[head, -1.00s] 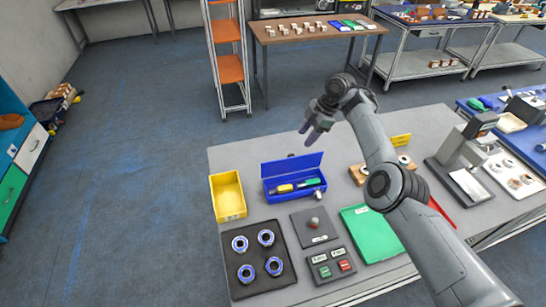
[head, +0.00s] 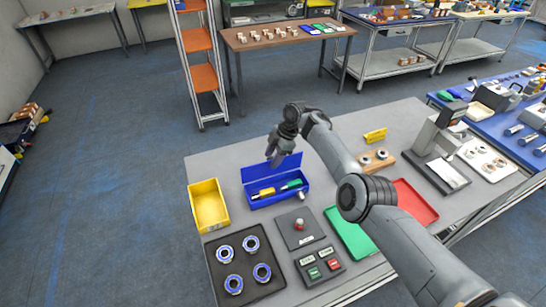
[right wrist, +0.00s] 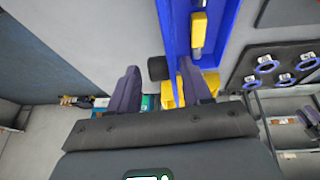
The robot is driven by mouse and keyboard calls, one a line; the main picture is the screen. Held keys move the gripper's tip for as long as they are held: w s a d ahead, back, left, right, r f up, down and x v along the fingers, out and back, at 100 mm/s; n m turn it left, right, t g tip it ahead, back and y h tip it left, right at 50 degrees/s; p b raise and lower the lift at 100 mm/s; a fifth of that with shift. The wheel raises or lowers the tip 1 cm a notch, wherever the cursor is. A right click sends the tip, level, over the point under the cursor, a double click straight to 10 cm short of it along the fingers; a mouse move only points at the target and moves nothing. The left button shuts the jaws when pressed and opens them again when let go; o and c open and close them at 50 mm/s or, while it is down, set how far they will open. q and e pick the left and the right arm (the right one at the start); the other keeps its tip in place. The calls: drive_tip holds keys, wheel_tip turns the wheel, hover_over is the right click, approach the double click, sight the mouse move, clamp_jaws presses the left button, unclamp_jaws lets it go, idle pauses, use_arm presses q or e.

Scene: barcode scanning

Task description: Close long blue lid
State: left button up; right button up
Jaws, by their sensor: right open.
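The long blue box (head: 282,199) stands on the grey table with its blue lid (head: 258,172) raised along the back edge. A yellow-handled tool (head: 265,193) and a green-handled tool (head: 291,185) lie inside. My right gripper (head: 275,158) is open, pointing down at the lid's upper edge and covering part of it. In the right wrist view, the lid (right wrist: 171,28) and a dark knob (right wrist: 158,68) on its back show between the open fingers (right wrist: 160,74). I cannot tell whether a finger touches the lid. My left gripper is out of view.
A yellow bin (head: 208,206) stands left of the box. A black tray with blue rings (head: 242,285), a grey button plate (head: 300,229) and a switch box (head: 318,266) lie in front. Green (head: 349,235) and red (head: 415,203) trays lie right, under my arm.

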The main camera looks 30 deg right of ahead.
drive_tip(key=shift+c, duration=0.2)
clamp_jaws()
drive_tip(key=shift+s+p, duration=0.1)
drive_tip(key=shift+p, duration=0.45)
idle(0.3)
drive_tip(key=shift+r+p, duration=0.15)
drive_tip(key=shift+p, duration=0.35)
drive_tip(key=s+t+p, duration=0.1)
drive_tip(key=p, duration=0.3)
drive_tip(key=s+f+t+p, duration=0.1)
drive_tip(key=s+t+p, duration=0.1)
drive_tip(key=p, duration=0.3)
drive_tip(key=s+a+n+t+h+p, duration=0.1)
drive_tip(key=s+t+p, duration=0.1)
drive_tip(key=p, duration=0.2)
drive_tip(key=shift+a+f, duration=0.1)
drive_tip(key=shift+f, duration=0.2)
